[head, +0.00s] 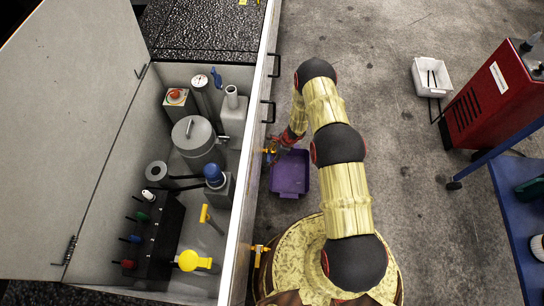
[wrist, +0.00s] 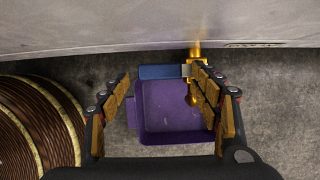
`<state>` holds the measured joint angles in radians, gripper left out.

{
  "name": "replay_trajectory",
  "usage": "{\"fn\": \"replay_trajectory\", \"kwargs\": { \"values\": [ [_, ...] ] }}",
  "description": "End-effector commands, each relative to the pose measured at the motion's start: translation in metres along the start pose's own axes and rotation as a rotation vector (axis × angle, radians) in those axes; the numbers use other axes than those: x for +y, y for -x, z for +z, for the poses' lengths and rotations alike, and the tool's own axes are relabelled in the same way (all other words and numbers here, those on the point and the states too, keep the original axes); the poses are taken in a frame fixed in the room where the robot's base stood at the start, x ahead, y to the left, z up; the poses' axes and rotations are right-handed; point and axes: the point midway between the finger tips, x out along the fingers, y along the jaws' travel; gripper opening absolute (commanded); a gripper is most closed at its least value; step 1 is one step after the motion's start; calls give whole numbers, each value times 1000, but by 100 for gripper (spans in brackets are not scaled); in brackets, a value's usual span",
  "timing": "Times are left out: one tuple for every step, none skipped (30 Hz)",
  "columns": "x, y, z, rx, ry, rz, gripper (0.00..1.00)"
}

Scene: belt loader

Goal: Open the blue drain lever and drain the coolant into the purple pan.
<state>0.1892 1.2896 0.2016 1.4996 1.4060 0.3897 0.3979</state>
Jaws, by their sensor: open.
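The blue drain lever (wrist: 162,72) lies level across the wrist view, reaching left from a brass valve (wrist: 195,52) on the machine's side wall. My gripper (wrist: 160,76) is open, with one finger on each side of the lever. The right finger overlaps the valve end of the lever in the picture; I cannot tell whether it touches. The purple pan (wrist: 172,112) sits on the floor below the valve and looks empty. In the head view the pan (head: 290,176) is beside the machine wall, with my gripper (head: 276,148) over its upper left part. No flowing coolant is visible.
A red cabinet (head: 490,95) and white bin (head: 431,76) stand right.

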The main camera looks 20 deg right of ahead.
Motion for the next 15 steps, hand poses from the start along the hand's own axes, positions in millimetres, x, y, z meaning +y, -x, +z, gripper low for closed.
{"fn": "replay_trajectory", "kwargs": {
  "values": [
    [0, 0, 0, 0, 0, 0, 63],
    [0, 0, 0, 0, 0, 0, 63],
    [0, 0, 0, 0, 0, 0, 63],
    [0, 0, 0, 0, 0, 0, 62],
    [0, 0, 0, 0, 0, 0, 61],
    [0, 0, 0, 0, 0, 0, 58],
    [0, 0, 0, 0, 0, 0, 57],
    [0, 0, 0, 0, 0, 0, 55],
    [0, 0, 0, 0, 0, 0, 53],
    [0, 0, 0, 0, 0, 0, 51],
    [0, 0, 0, 0, 0, 0, 49],
    [0, 0, 0, 0, 0, 0, 47],
    [0, 0, 0, 0, 0, 0, 45],
    [0, 0, 0, 0, 0, 0, 44],
    [0, 0, 0, 0, 0, 0, 41]
  ]
}}
